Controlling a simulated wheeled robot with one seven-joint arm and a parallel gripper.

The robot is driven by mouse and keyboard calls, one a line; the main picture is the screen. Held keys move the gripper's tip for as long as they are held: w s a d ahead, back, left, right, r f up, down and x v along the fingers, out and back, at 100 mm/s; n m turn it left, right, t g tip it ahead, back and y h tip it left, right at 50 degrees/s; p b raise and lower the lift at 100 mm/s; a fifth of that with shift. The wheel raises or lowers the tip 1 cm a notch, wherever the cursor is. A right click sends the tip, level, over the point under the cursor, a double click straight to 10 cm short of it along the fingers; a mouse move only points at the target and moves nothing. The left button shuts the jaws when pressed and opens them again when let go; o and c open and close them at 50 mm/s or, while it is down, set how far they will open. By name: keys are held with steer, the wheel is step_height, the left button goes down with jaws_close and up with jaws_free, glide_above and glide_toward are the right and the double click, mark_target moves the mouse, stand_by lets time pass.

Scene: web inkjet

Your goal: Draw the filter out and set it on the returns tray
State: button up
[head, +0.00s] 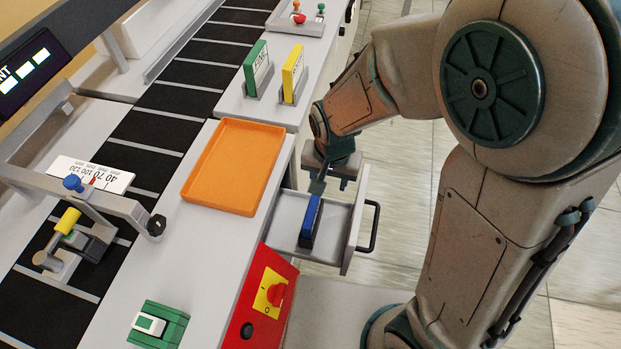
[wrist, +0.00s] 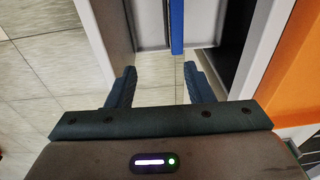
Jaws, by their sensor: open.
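A thin blue panel (head: 310,222), which looks like the filter, stands on edge in the open grey drawer (head: 342,238). In the wrist view the blue panel (wrist: 177,25) shows as a narrow upright strip beyond the fingertips, nearer the right finger. My gripper (head: 318,186) is just above the panel's far end in the head view. In the wrist view my gripper (wrist: 160,85) is open with nothing between its fingers. The orange tray (head: 184,190), likely the returns tray, lies empty on the counter left of the drawer. It also shows at the right of the wrist view (wrist: 295,70).
The drawer has a dark handle (head: 374,228). Green (head: 256,68) and yellow (head: 292,75) panels stand in holders behind the tray. A red panel with a rotary switch (head: 275,294) is in front. A dark slatted belt (head: 180,98) runs at left, with a metal frame over it.

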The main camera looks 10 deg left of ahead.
mark_target(312, 209)
steer(key=a+f, duration=0.1)
steer(key=f, duration=0.4)
steer(key=a+f+b, duration=0.1)
steer(key=f, duration=0.5)
steer(key=a+f, duration=0.1)
steer(key=f, duration=0.5)
steer(key=shift+w+a+f, duration=0.2)
steer(key=shift+w+a, duration=0.15)
steer(key=shift+a, duration=0.05)
jaws_close()
